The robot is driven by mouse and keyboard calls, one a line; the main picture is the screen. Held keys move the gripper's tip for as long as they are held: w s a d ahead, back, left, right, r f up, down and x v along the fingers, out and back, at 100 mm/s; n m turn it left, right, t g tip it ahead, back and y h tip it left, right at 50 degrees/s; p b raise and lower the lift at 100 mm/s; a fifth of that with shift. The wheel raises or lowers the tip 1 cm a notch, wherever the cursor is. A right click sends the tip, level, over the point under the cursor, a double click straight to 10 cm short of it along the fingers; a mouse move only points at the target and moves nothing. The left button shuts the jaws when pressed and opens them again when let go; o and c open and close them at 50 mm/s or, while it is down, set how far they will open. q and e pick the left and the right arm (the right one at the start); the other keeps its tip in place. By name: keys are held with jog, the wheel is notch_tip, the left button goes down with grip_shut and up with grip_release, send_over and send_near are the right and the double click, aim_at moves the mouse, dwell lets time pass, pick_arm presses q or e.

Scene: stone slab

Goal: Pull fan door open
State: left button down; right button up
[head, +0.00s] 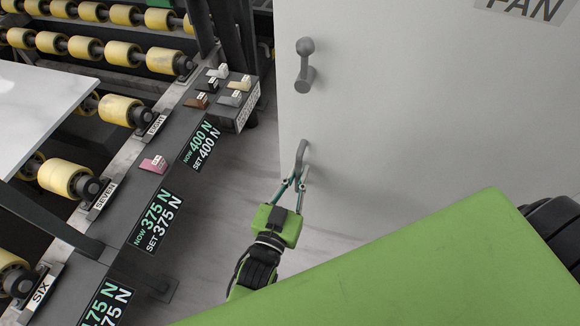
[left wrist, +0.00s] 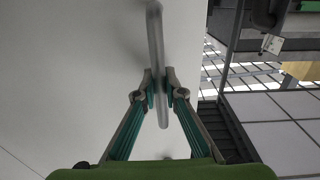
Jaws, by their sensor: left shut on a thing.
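The fan door (head: 430,110) is a large pale grey panel, with part of a sign reading "FAN" or "PAN" at its top right. A grey bar handle (head: 301,152) stands on it near its left edge. My left gripper (head: 294,184) is shut on the handle, its teal fingers around the lower part. In the left wrist view the handle (left wrist: 155,45) runs up between the two fingertips (left wrist: 158,88). A grey knob-ended lever (head: 304,65) sits above the handle on the door. My right gripper is not in view.
A roller conveyor with yellow rollers (head: 68,178) runs along the left, with a white slab (head: 45,105) on it. Small sample blocks (head: 222,88) and force labels (head: 152,222) line its near rail. A strip of floor (head: 235,190) lies between rail and door.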

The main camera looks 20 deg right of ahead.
pick_arm(q)
jog(key=shift+s+a+r, duration=0.1)
jog(key=shift+s+a, duration=0.1)
jog(key=shift+s, duration=0.15)
jog(key=c, duration=2.2)
grip_release()
jog(key=shift+o, duration=0.5)
jog(key=v, duration=1.2)
